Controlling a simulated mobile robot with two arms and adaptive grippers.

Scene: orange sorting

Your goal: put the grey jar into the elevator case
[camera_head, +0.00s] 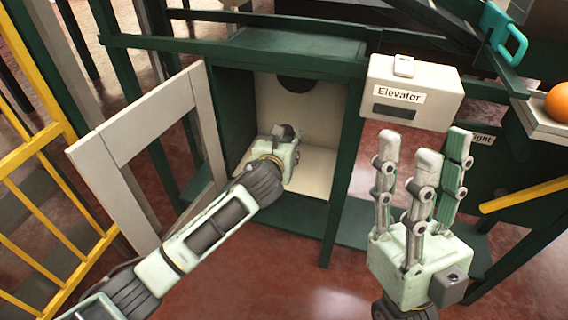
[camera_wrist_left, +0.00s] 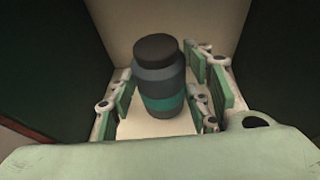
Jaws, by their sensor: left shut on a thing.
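The grey jar (camera_wrist_left: 158,75), dark-lidded with a teal band, stands between my left gripper's fingers in the left wrist view. My left gripper (camera_head: 283,147) reaches into the open elevator case (camera_head: 345,130) and is shut on the jar. In the head view its hand hides its fingers and the jar. In the left wrist view, pale and dark green walls surround the jar; whether its base touches the case floor cannot be told. My right gripper (camera_head: 424,160) is open and empty, fingers pointing up, to the right of the case.
A grey box labelled Elevator (camera_head: 414,90) is at the case's upper right. A grey door frame (camera_head: 150,125) stands open at its left. A yellow railing (camera_head: 45,165) is further left. An orange (camera_head: 558,102) lies on a ledge at far right.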

